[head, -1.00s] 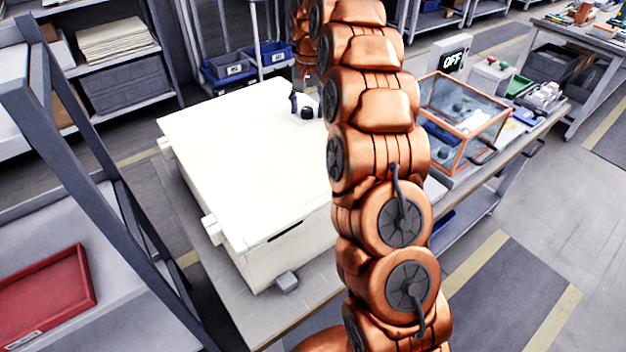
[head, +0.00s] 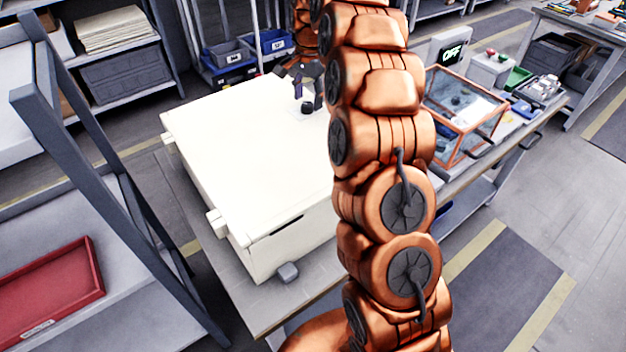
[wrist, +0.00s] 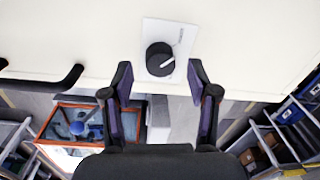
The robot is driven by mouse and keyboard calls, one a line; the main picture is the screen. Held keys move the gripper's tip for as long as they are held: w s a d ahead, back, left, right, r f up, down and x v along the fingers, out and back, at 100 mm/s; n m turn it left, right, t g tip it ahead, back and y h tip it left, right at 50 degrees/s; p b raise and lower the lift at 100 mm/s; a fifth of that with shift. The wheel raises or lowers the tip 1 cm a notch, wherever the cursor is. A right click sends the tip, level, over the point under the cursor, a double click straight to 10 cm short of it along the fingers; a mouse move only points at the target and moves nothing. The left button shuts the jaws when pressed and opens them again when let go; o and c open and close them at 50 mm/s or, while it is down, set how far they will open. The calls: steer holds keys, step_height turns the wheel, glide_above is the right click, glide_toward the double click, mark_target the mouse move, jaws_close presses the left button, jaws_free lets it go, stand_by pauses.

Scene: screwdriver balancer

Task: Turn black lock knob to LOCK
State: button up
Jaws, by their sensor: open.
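The black lock knob (wrist: 160,60) sits on a white label plate on the cream cabinet (wrist: 60,35) in the wrist view. A white pointer line on the knob points up and to the right in that view. The small print on the plate is too small to read. In the head view the knob (head: 307,108) shows as a dark spot near the far edge of the cabinet (head: 235,165). My gripper (wrist: 160,72) is open, with one finger on each side of the knob's lower part in the picture.
A black handle (wrist: 50,80) is left of the knob in the wrist view. A grey shelf frame (head: 100,180) stands on the left.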

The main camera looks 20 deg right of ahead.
mark_target(309, 104)
steer(key=shift+s+r+b, duration=0.15)
steer(key=shift+r+b, duration=0.65)
steer(key=shift+r, duration=2.2)
steer(key=s+a+f+n, duration=0.1)
steer(key=s+a+n, duration=0.2)
steer(key=s, duration=0.6)
steer(key=s+a+f+n+g+b, duration=0.1)
steer(key=s+a+n, duration=0.2)
steer(key=s, duration=0.6)
steer(key=s+a+f+n+b, duration=0.1)
steer(key=s+a+n, duration=0.2)
steer(key=s+a, duration=0.3)
steer(key=shift+s+a+f+n+g, duration=0.1)
steer(key=shift+s+f+n+g, duration=0.1)
steer(key=shift+s, duration=0.65)
steer(key=shift+s+f+n+g, duration=0.1)
steer(key=shift+s+n, duration=0.1)
steer(key=shift+s, duration=0.65)
steer(key=shift+s+a+f, duration=0.1)
steer(key=shift+s+f, duration=0.1)
steer(key=shift+s, duration=0.35)
